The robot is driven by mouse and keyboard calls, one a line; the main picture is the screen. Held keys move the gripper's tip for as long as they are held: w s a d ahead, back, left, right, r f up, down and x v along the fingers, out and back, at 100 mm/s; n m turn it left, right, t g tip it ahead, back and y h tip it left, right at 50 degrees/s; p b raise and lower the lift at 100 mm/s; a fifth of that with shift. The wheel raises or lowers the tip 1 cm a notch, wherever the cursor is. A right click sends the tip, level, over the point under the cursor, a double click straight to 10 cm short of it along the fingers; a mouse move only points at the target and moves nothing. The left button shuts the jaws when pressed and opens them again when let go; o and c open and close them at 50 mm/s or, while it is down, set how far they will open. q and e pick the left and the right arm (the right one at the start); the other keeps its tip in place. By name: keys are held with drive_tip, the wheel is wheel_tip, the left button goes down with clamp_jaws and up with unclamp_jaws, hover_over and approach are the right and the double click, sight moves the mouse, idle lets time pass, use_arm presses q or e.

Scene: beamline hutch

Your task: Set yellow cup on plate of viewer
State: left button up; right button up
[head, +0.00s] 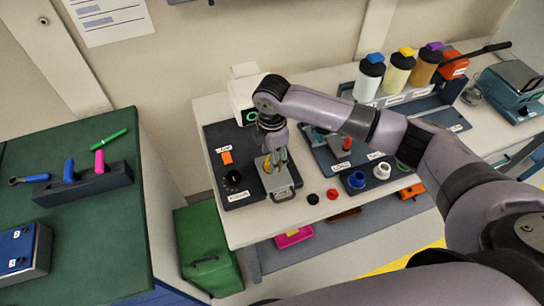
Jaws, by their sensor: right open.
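The viewer (232,192) is a dark unit with an orange switch, a black knob and a light grey plate (284,188) on its right side. A small yellow patch, seemingly the yellow cup (267,166), shows at the plate, partly hidden by my right gripper. My right gripper (277,160) points down over the plate, open, with its fingers close beside the yellow cup. I cannot tell whether the fingers touch the cup or whether it rests fully on the plate. My left gripper is out of view.
A white device (243,92) stands behind the viewer. To the right are a tray with a blue cup (356,180) and a white cup (382,171), and a rack of bottles (397,76). Red and black caps (332,194) lie near the bench's front edge. A green bench (85,235) is at left.

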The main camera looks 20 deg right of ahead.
wheel_tip(320, 180, up, 11)
drive_tip(key=s+a+f+m+t+y, duration=0.2)
drive_tip(key=s+a+f+m+y, duration=0.3)
drive_tip(key=s+a+f, duration=0.45)
drive_tip(key=s+d+f+m+t+h, duration=0.25)
drive_tip(key=s+d+m+h, duration=0.25)
drive_tip(key=s+d+m, duration=0.9)
wheel_tip(320, 180, down, 29)
drive_tip(key=s+d+n+g+b, duration=0.1)
drive_tip(key=s+g+b, duration=0.1)
drive_tip(key=b, duration=0.2)
drive_tip(key=s+d+f+g+b, duration=0.1)
drive_tip(key=s+d+f+b, duration=0.1)
drive_tip(key=s+f, duration=1.5)
wheel_tip(320, 180, down, 4)
drive_tip(key=shift+s+d+r+b, duration=0.1)
drive_tip(key=shift+s+d+b, duration=0.25)
drive_tip(key=shift+d, duration=0.2)
drive_tip(key=shift+g, duration=0.25)
